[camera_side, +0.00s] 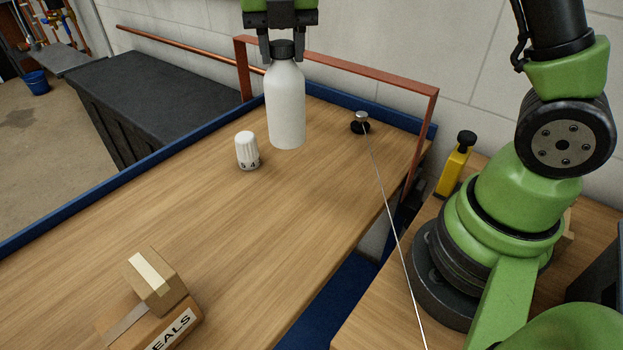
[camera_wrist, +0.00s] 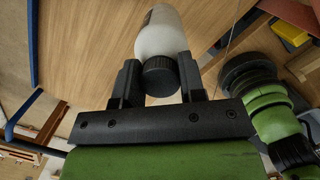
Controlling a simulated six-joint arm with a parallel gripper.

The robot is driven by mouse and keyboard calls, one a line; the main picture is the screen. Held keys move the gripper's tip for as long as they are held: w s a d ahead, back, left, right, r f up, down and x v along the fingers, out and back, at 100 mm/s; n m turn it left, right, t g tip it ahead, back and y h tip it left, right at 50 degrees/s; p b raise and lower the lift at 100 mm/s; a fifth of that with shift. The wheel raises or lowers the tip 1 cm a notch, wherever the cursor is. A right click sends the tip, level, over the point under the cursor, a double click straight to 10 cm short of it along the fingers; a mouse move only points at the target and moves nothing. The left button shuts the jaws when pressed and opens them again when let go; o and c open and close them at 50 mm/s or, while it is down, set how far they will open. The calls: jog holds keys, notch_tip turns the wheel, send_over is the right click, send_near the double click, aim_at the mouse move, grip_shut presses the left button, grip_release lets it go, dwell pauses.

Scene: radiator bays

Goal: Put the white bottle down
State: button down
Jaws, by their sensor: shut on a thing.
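The white bottle (camera_side: 286,105) has a dark cap and hangs upright in my gripper (camera_side: 284,48) in the side view. My gripper is shut on the bottle at its cap. The bottle's base looks to be above the wooden bench top (camera_side: 210,230), though the exact gap is hard to tell. In the wrist view the white bottle (camera_wrist: 160,32) points away from me, with its dark cap between the two fingers of my gripper (camera_wrist: 158,78).
A white numbered knob (camera_side: 247,150) stands left of the bottle. A small black-and-metal piece (camera_side: 360,123) with a thin wire is to the right. A copper-coloured frame (camera_side: 350,71) rises behind. Stacked cardboard boxes (camera_side: 153,300) sit at the front left. The middle bench is clear.

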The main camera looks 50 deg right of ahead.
jog(key=s+d+f, duration=0.3)
jog(key=f, duration=0.7)
jog(key=shift+f, duration=0.25)
jog(key=c, duration=0.7)
grip_release()
